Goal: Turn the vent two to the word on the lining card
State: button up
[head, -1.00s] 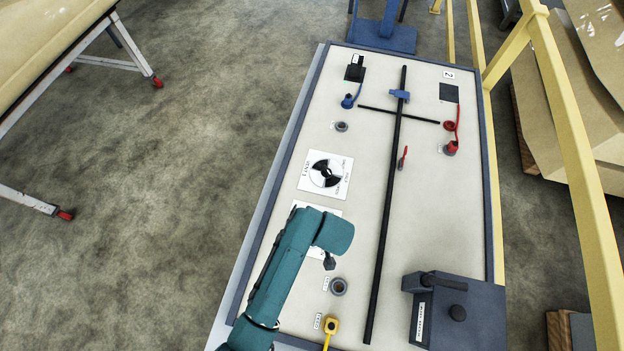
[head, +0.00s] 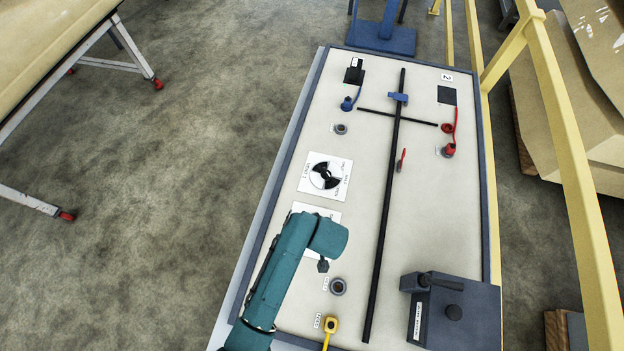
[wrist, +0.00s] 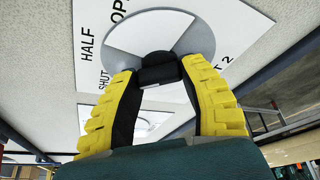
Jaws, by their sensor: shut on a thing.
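In the wrist view my gripper (wrist: 160,72) has its yellow-padded fingers shut on the black knob (wrist: 158,58) of vent two. Its round grey and white dial (wrist: 135,32) sits on a white card (wrist: 240,35) with the words HALF and SHUT, part of OPEN, and "T 2". The fingers hide part of the dial, so I cannot tell which word it is set to. In the head view my arm covers most of this card (head: 331,213). I cannot make out the lining card's word in either view.
Another vent (head: 325,176) with a black and white dial lies beyond my arm on the pale panel (head: 280,225). A dark box (head: 470,300) stands at lower right. A black bar (head: 384,225) crosses the panel. Blue (head: 346,104), red (head: 448,149) and yellow (head: 330,325) fittings are around it.

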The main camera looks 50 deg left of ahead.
jog(key=m+t+p, duration=0.1)
jog(key=m+p, duration=0.2)
jog(key=shift+s+r+h, duration=0.1)
jog(key=shift+s+h, duration=0.05)
jog(key=shift+h, duration=0.15)
jog(key=m+p, duration=0.1)
jog(key=m, duration=0.1)
jog(key=m+t+h+p, duration=0.1)
jog(key=m+p, duration=0.1)
jog(key=shift+m+t, duration=0.3)
jog(key=shift+m, duration=0.1)
jog(key=m, duration=0.1)
jog(key=m+h, duration=0.1)
jog(key=m, duration=0.2)
jog(key=shift+f+t+h, duration=0.25)
jog(key=shift+t+h, duration=0.05)
jog(key=shift+d+m+h, duration=0.1)
jog(key=shift+m+h, duration=0.7)
jog(key=shift+m, duration=1.4)
jog(key=o, duration=1.2)
jog(key=shift+r, duration=0.1)
